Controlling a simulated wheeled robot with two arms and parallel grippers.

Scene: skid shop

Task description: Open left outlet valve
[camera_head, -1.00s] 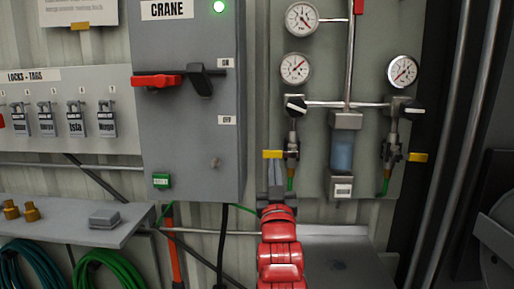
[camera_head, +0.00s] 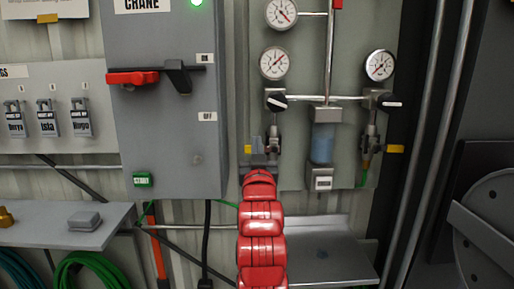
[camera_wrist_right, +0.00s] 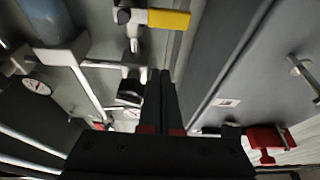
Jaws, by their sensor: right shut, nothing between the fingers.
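The left outlet valve (camera_head: 275,143) sits low on the grey gas panel, under the left black knob. Its yellow handle (camera_head: 248,149) lies level and points left, toward the crane box. In the right wrist view the yellow handle (camera_wrist_right: 168,19) shows at the top, beyond and to the side of the fingertips. My right gripper (camera_head: 260,148) is shut and empty, in front of the valve, and covers part of it. Its dark fingers (camera_wrist_right: 160,75) lie together in the wrist view. Whether they touch the handle I cannot tell. My left gripper is not in view.
The right outlet valve has its own yellow handle (camera_head: 394,149), pointing right. The grey crane box (camera_head: 165,120) with a red lever (camera_head: 132,78) stands close on the left. A metal shelf (camera_head: 325,255) juts out below the panel. Gauges and pipes are above.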

